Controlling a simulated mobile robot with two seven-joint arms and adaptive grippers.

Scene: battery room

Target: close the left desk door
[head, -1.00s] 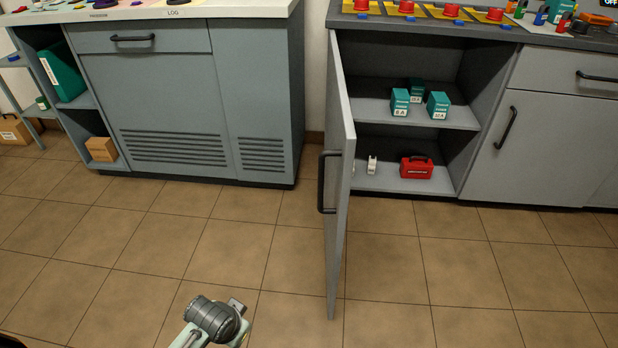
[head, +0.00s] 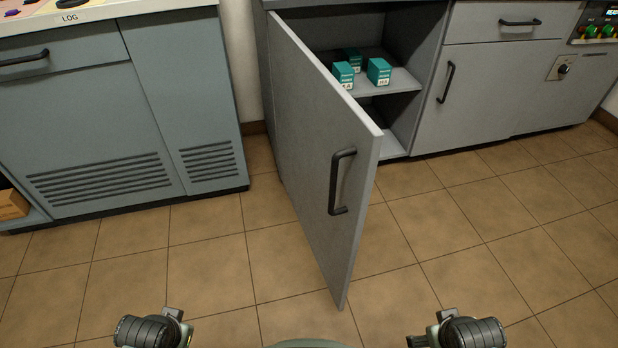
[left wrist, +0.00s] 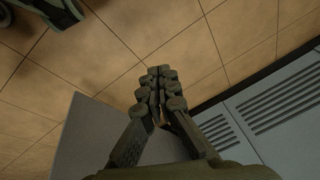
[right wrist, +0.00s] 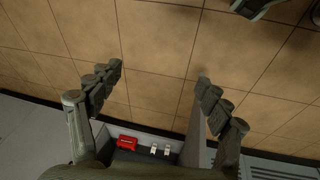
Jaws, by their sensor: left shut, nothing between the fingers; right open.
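The left desk door (head: 320,130) is a grey panel standing open in the head view, hinged at its left side. Its outer face and black handle (head: 338,182) show. It hides part of the desk's interior. A grey panel (left wrist: 85,140), apparently the door, shows below my left gripper (left wrist: 160,80) in the left wrist view. That gripper is shut and empty; I cannot tell if it touches the panel. My right gripper (right wrist: 160,75) is open and empty, with floor tiles between its fingers and the desk opening beyond. In the head view only arm parts show at the bottom.
Teal boxes (head: 378,70) stand on the desk's shelf (head: 400,82). A red case (right wrist: 127,143) and small white items sit inside, in the right wrist view. A blue-grey cabinet (head: 80,120) stands left. The tiled floor in front is clear.

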